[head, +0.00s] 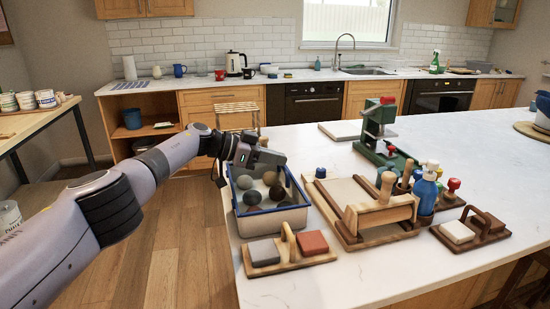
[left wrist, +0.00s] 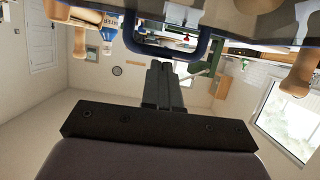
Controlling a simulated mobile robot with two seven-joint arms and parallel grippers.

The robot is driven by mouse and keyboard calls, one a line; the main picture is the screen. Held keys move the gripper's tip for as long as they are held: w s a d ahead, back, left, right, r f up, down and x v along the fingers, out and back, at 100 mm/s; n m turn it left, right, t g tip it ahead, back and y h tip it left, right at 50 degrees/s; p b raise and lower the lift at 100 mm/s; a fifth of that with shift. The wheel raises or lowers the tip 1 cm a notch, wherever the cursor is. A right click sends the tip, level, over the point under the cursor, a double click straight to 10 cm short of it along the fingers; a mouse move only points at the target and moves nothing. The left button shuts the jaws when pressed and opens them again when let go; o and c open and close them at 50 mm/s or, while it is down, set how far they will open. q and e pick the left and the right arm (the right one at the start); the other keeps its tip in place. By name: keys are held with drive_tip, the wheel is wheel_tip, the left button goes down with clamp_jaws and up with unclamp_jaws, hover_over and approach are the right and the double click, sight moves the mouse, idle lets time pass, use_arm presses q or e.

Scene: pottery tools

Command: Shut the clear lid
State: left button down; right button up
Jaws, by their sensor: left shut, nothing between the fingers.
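A pale storage box (head: 270,222) with a blue rim stands at the left end of the white counter. Several round clay balls in grey, green, tan and brown show inside it. I cannot make out the clear lid for certain in the head view. My left gripper (head: 283,158) is over the far side of the box, reaching in from the left. In the left wrist view my left gripper (left wrist: 160,66) is shut and empty, its fingers close to a dark blue loop or bar (left wrist: 140,47). I cannot tell whether they touch. My right gripper is out of view.
A wooden holder with grey and red-brown blocks (head: 313,243) stands close in front of the box. A wooden board with a roller (head: 380,213), a blue bottle (head: 425,190) and a green press (head: 378,130) are to the right.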

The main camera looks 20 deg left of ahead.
sight(271, 180)
use_arm(q)
drive_tip(key=s+a+r+p, duration=0.3)
drive_tip(key=s+a+r, duration=0.1)
drive_tip(key=a+r, duration=0.3)
wheel_tip(271, 180, up, 3)
drive_tip(key=shift+s+a+f, duration=0.2)
drive_tip(key=shift+s+a, duration=0.15)
drive_tip(key=shift+a, duration=0.05)
idle(0.5)
